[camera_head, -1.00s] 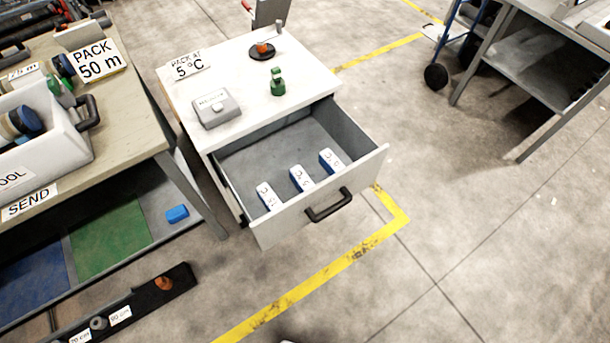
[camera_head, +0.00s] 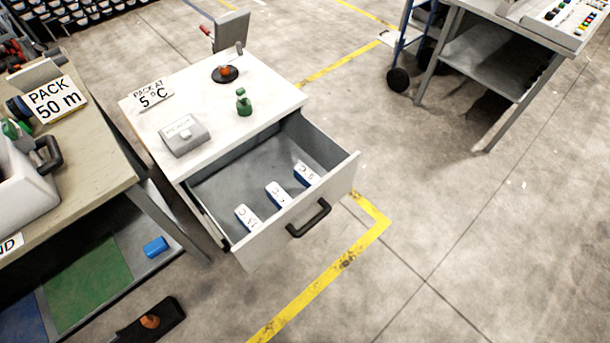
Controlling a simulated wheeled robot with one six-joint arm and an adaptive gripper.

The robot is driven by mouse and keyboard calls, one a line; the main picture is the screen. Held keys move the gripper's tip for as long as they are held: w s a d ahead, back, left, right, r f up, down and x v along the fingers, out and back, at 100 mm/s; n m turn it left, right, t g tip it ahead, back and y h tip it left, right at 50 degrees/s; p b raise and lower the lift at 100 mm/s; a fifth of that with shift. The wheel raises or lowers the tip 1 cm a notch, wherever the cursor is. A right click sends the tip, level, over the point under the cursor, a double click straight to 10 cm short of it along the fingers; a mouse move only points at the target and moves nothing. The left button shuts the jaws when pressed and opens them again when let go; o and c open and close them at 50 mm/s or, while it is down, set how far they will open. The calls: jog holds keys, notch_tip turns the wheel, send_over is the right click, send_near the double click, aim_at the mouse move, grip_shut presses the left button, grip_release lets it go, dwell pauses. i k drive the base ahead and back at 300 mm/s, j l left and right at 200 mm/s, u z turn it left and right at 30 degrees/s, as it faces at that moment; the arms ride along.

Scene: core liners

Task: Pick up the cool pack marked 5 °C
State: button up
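Three white-and-blue packs lie in a row in the open grey drawer (camera_head: 225,195), near its front panel. They are the left pack (camera_head: 247,218), the middle pack (camera_head: 278,194) and the right pack (camera_head: 306,174). Each has a marked white top, but the markings are too small to read surely. A sign (camera_head: 152,95) reading "PACK AT 5 °C" stands on the white cabinet top (camera_head: 205,102). My gripper is not in view.
The cabinet top holds a grey box (camera_head: 184,135), a green object (camera_head: 243,103) and a black disc with an orange piece (camera_head: 226,73). The drawer front with its black handle (camera_head: 309,218) juts over the floor. A workbench (camera_head: 92,150) stands left.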

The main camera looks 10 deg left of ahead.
aim_at(278, 197)
jog(key=i+j+u, duration=0.45)
jog(key=i+u, duration=0.25)
jog(key=i+j+u, duration=0.1)
jog(key=i+u, duration=0.25)
jog(key=l+z, duration=0.15)
jog(key=j+u, duration=0.15)
jog(key=k, duration=0.05)
